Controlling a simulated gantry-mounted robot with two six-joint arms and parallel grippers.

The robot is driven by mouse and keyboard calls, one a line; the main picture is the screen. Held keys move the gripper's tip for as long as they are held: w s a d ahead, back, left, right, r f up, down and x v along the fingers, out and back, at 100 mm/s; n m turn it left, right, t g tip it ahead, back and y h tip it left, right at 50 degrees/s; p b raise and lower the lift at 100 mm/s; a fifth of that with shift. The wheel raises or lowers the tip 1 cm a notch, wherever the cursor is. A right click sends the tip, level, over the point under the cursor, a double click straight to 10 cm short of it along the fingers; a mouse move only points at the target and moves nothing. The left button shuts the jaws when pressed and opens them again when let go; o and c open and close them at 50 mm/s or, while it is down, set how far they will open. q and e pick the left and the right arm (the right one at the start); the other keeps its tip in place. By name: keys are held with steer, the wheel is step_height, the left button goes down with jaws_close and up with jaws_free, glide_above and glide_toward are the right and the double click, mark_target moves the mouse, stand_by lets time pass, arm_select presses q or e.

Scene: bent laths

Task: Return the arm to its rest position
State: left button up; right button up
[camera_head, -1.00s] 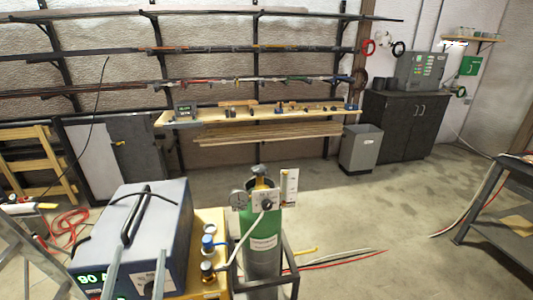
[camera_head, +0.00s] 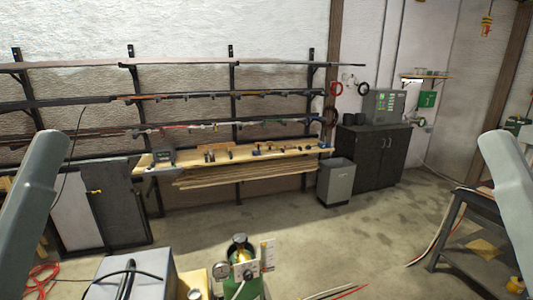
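A grey, rounded link of my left arm (camera_head: 32,205) rises at the left edge of the head view. A similar grey link of my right arm (camera_head: 512,190) stands at the right edge. Both links run out of the picture, and neither gripper shows. What the grippers hold, if anything, cannot be seen. A bundle of long, thin wooden laths (camera_head: 245,179) lies under the wall shelf.
A wooden shelf (camera_head: 285,151) with small tools and wall racks of long rods stand at the back. A blue-grey machine (camera_head: 145,268) and a green gas cylinder (camera_head: 250,288) are low in front. A dark table (camera_head: 470,225) is at right. Middle floor is open.

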arm_select(q)
step_height(320, 180, up, 18)
steer(key=p, duration=1.4)
steer(key=shift+r+p, duration=0.15)
steer(key=shift+p, duration=0.15)
arm_select(e)
step_height(320, 180, up, 18)
steer(key=shift+r, duration=0.2)
